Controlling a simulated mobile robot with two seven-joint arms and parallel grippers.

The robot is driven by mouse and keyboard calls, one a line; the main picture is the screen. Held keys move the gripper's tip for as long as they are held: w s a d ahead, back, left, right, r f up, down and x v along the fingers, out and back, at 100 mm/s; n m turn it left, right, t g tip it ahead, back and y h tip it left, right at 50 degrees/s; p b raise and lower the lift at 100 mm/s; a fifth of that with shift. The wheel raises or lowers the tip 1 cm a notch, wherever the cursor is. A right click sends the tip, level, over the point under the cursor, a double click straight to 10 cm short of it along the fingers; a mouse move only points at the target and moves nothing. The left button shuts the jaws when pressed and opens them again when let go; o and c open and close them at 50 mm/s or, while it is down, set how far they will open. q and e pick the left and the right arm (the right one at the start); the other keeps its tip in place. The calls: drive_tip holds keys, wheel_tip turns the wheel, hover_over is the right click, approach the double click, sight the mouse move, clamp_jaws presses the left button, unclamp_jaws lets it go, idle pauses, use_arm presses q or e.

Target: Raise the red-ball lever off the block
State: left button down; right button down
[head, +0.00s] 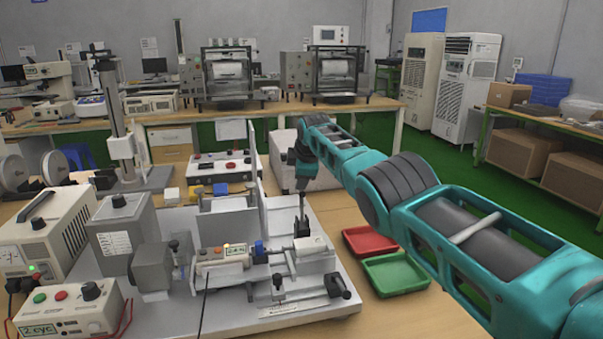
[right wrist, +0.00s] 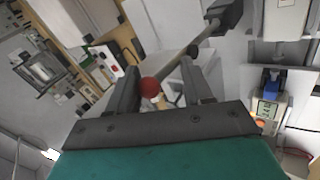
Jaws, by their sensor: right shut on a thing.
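The red ball (right wrist: 150,87) of the lever shows between the fingers of my right gripper (right wrist: 160,58) in the right wrist view, close to the left finger. The grey lever rod (right wrist: 207,42) runs from the ball up to a dark block-like part (right wrist: 226,14) at the top. My right gripper is shut on the lever. In the head view my right gripper (head: 302,215) points down over the test rig (head: 225,275), beside a white cylinder part (head: 310,246). The red ball cannot be made out there. My left gripper is not in view.
A red tray (head: 369,242) and a green tray (head: 396,273) lie right of the rig, under my right arm. A power supply (head: 45,230) and a control box (head: 68,309) stand at the left. An upright pale panel (head: 258,190) rises behind the gripper.

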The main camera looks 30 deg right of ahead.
drive_tip(key=shift+w, duration=0.15)
drive_tip(key=c, duration=1)
unclamp_jaws()
drive_tip(key=shift+c, duration=1.3)
drive_tip(key=shift+r, duration=0.1)
